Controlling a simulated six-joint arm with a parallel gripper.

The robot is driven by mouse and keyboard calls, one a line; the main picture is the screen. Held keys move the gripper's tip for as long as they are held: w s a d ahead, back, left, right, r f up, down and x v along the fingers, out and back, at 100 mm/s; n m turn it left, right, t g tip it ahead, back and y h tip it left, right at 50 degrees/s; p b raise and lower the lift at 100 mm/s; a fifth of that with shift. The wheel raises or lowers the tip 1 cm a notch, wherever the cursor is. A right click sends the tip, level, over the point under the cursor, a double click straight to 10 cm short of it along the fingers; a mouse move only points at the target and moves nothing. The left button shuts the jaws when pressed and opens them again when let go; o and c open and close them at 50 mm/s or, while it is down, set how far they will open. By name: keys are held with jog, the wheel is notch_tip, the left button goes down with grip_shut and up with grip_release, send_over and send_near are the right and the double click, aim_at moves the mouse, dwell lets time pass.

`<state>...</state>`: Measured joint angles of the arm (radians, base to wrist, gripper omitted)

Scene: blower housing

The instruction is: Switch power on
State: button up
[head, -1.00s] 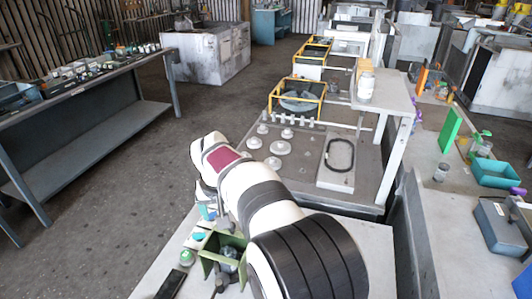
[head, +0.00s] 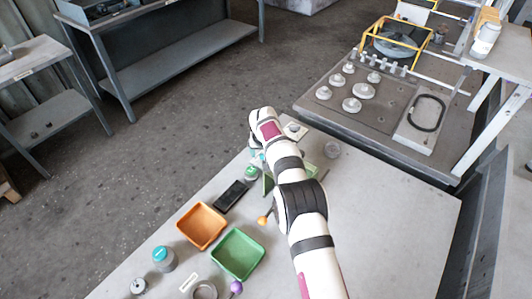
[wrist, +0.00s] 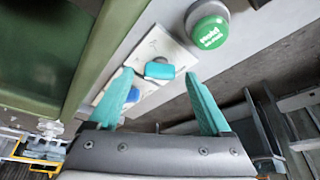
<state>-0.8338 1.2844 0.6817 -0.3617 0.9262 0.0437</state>
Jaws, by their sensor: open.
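A white labelled plate (wrist: 168,42) shows in the wrist view, with a teal switch-like piece (wrist: 159,71) and a blue piece (wrist: 133,95) on it. A round green button (wrist: 209,33) with white lettering stands to the right of the plate; it also shows in the head view (head: 252,172). My gripper (wrist: 159,76) has two teal fingers spread apart, with the teal piece between their tips in the picture. I cannot tell whether they touch it. In the head view my arm hides most of this area.
A green housing (wrist: 45,45) stands close on the left in the wrist view. On the bench (head: 375,230) are a black block (head: 231,195), an orange tray (head: 193,239), a green tray (head: 225,265) and a teal-topped jar (head: 164,259). The bench's right part is clear.

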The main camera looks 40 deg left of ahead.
jog(key=shift+w+f, duration=0.1)
jog(key=shift+f, duration=0.2)
grip_shut()
jog(key=m+h, duration=0.1)
jog(key=m, duration=0.2)
jog(key=shift+a+t, duration=0.15)
jog(key=shift+t, duration=0.15)
grip_release()
jog(key=shift+r, duration=0.1)
